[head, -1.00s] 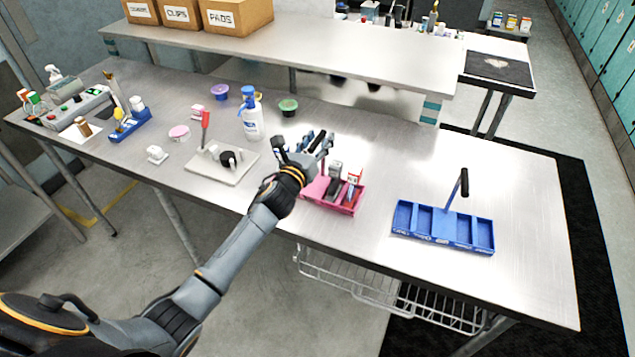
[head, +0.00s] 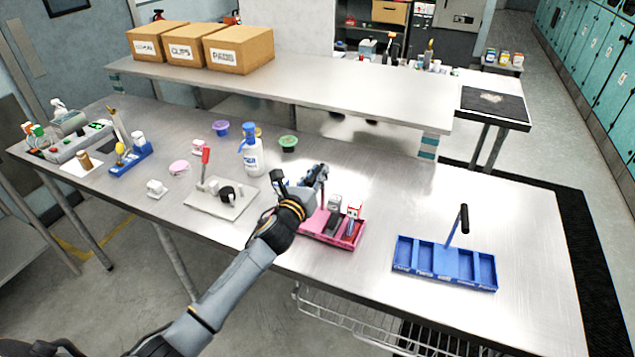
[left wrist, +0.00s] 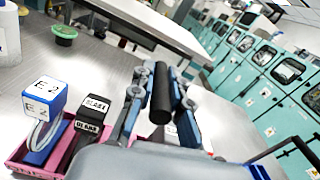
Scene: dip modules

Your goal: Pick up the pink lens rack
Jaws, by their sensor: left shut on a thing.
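The pink lens rack (head: 347,243) is near the front edge of the steel table in the head view. It holds a dark item (head: 334,206) and a white-and-red item (head: 354,210). My left gripper (head: 318,178) is at the rack's upper left and hides part of it. In the left wrist view, the gripper's fingers (left wrist: 160,100) are shut around the rack's upright black handle (left wrist: 161,88). The rack's pink wall (left wrist: 20,140) shows at lower left, with a white-and-blue box marked E2 (left wrist: 43,97) inside. I cannot tell whether the rack's base touches the table. My right gripper is not in view.
A blue rack (head: 445,281) with an upright black handle stands to the right. A white bottle (head: 251,157), a white base with a red lever (head: 235,205) and several small tubs stand to the left. Table between the racks is clear.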

